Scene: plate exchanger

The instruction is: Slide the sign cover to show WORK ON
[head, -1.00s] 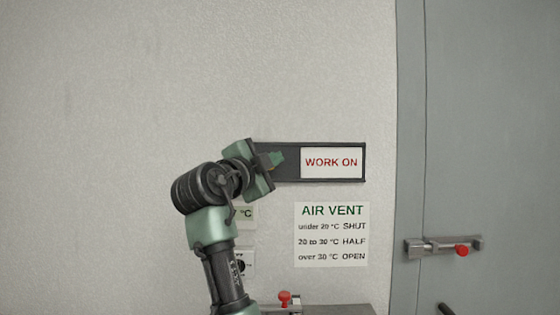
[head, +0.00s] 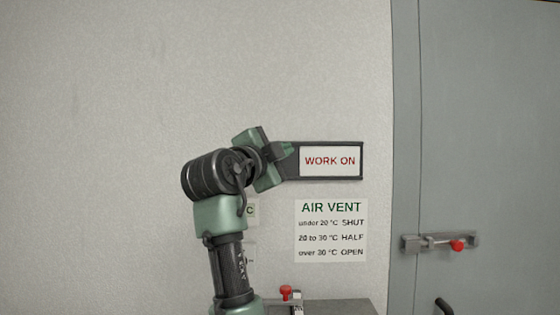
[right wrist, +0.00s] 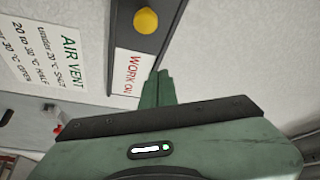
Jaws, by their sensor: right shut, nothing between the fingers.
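The sign (head: 330,144) is a dark, wide frame on the wall; its white WORK ON panel (head: 330,161) with red letters shows whole at the right end. The dark sign cover (right wrist: 121,35) with a round yellow knob (right wrist: 146,20) lies to the left of the panel, as the right wrist view shows. In the head view my right gripper hides the knob. My right gripper (head: 289,149) is shut and empty, its tips near the panel's left edge. It also shows in the right wrist view (right wrist: 158,88), beside the panel and apart from the knob. My left gripper is out of view.
An AIR VENT notice (head: 331,230) is on the wall below the sign. A grey door (head: 490,130) with a red-knobbed bolt (head: 456,246) is at the right. A red-knobbed part (head: 286,293) stands at the bottom, by a grey top (head: 340,308). The wall at left is bare.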

